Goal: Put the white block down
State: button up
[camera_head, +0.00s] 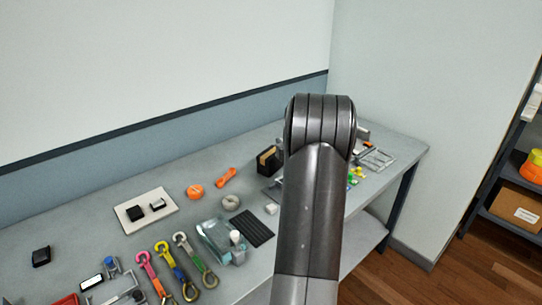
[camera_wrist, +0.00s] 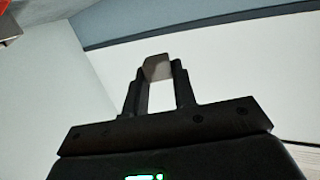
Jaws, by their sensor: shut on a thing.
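My gripper (camera_wrist: 157,72) shows in the wrist view with its two dark fingers shut on a pale, shaded block (camera_wrist: 157,67), which looks like the white block. The block sits between the fingertips, with pale wall and a blue-grey band behind it. In the head view my dark arm rises over the workbench (camera_head: 405,150) and hides my gripper and the held block. What lies directly under the block cannot be told.
On the bench are a white board with black pieces (camera_head: 150,210), orange rolls (camera_head: 195,191), a black ribbed mat (camera_head: 252,228), a small white piece (camera_head: 272,209) and coloured straps (camera_head: 182,262). A shelf with a cardboard box (camera_head: 518,205) stands right. Bare bench shows near the back wall.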

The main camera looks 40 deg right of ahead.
jog(key=w+a+f, duration=0.2)
jog(key=w+f, duration=0.3)
jog(key=f, duration=0.2)
jog(key=shift+f, duration=0.15)
jog(key=shift+a, duration=0.1)
jog(key=o, duration=1)
jog(key=shift+f, duration=0.1)
jog(key=shift+c, duration=0.2)
